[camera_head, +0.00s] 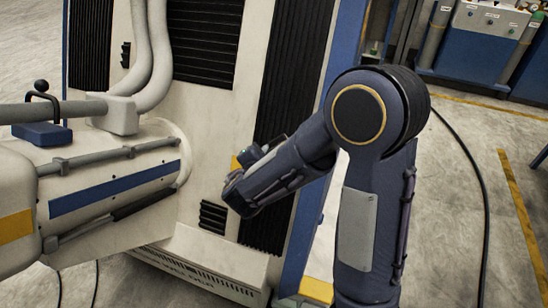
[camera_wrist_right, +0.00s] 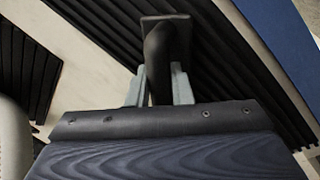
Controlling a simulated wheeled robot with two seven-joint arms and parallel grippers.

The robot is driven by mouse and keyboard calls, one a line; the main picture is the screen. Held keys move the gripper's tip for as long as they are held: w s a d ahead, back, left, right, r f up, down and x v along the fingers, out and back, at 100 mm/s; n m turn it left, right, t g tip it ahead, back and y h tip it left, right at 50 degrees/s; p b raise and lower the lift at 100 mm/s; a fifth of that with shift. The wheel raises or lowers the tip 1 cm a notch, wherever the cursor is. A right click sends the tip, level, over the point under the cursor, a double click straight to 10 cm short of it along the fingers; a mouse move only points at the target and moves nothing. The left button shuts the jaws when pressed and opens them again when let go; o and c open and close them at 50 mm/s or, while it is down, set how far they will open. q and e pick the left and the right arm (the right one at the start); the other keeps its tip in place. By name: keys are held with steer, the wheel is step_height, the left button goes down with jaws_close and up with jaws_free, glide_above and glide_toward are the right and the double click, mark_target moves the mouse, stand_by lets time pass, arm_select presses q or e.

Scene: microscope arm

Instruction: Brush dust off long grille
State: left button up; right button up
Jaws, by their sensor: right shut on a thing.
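The long grille (camera_head: 295,60) is a tall black slatted strip on the right side of the white machine's front in the head view. My right forearm crosses and hides its middle; its lower end shows below the arm. In the right wrist view the slats of a grille (camera_wrist_right: 235,75) run diagonally behind the gripper. My right gripper (camera_wrist_right: 159,90) is shut on a dark brush (camera_wrist_right: 163,50), gripped by its handle, with a flat square end pointing away towards the slats. I cannot tell whether the brush touches them. No dust is clearly visible. My left gripper is not in view.
A wider grille (camera_head: 206,40) and a small vent (camera_head: 213,217) sit left of the long grille. A thick white horizontal column (camera_head: 110,190) with pipes juts out at the left. Blue cabinets (camera_head: 480,45) stand back right. A black cable (camera_head: 470,160) lies on the floor.

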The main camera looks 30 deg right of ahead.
steer(key=shift+d+f+b, duration=0.15)
steer(key=shift+b, duration=0.35)
steer(key=shift+s+d+b, duration=0.8)
steer(key=shift+s+d, duration=0.6)
steer(key=shift+s, duration=0.05)
steer(key=w+r+p+v, duration=0.1)
steer(key=p+v, duration=0.1)
steer(key=v, duration=0.3)
steer(key=shift+s+a, duration=0.35)
steer(key=shift+a, duration=0.2)
steer(key=shift+r, duration=0.15)
